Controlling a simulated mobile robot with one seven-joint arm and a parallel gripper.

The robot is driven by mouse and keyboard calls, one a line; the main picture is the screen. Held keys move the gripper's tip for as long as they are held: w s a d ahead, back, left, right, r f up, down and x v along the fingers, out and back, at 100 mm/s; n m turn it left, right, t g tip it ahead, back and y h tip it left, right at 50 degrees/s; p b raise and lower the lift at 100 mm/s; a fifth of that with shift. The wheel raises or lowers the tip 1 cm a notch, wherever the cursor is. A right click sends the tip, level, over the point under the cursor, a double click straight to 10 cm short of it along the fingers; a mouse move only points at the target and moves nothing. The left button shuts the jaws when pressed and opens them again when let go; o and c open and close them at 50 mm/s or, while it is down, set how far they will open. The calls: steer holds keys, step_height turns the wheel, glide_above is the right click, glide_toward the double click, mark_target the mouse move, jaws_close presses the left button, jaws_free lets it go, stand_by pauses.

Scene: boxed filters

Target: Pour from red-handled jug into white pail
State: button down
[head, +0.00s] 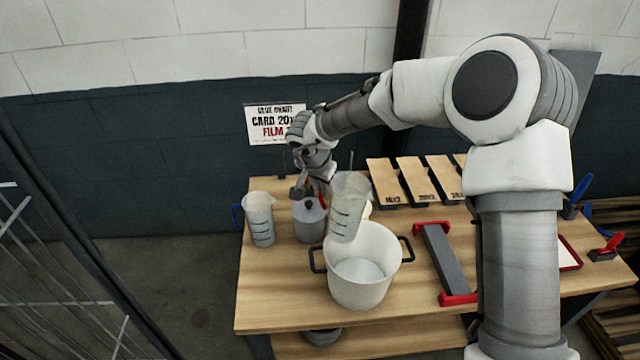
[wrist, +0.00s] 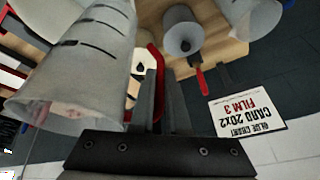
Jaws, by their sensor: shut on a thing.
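The red-handled jug (head: 349,207) is translucent with dark level marks. My gripper (head: 322,188) is shut on its red handle and holds it up, nearly upright with a slight tilt. The jug's lower end overlaps the back rim of the white pail (head: 362,288) in the head view; how high it hangs above it is unclear. In the wrist view the jug (wrist: 82,60) fills the left side, and the red handle (wrist: 156,62) is between the fingers (wrist: 158,98). Something pale pinkish shows near its mouth. The pail has black side handles and a pale inside; its contents are unclear.
A blue-handled jug (head: 260,222) and a grey lidded canister (head: 308,222) stand left of the pail. A grey bar with red ends (head: 445,262) lies to its right. The table front left of the pail is bare.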

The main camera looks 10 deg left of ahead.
steer(key=shift+r, duration=0.1)
step_height(320, 180, up, 3)
steer(key=shift+f, duration=0.1)
stand_by(0.5)
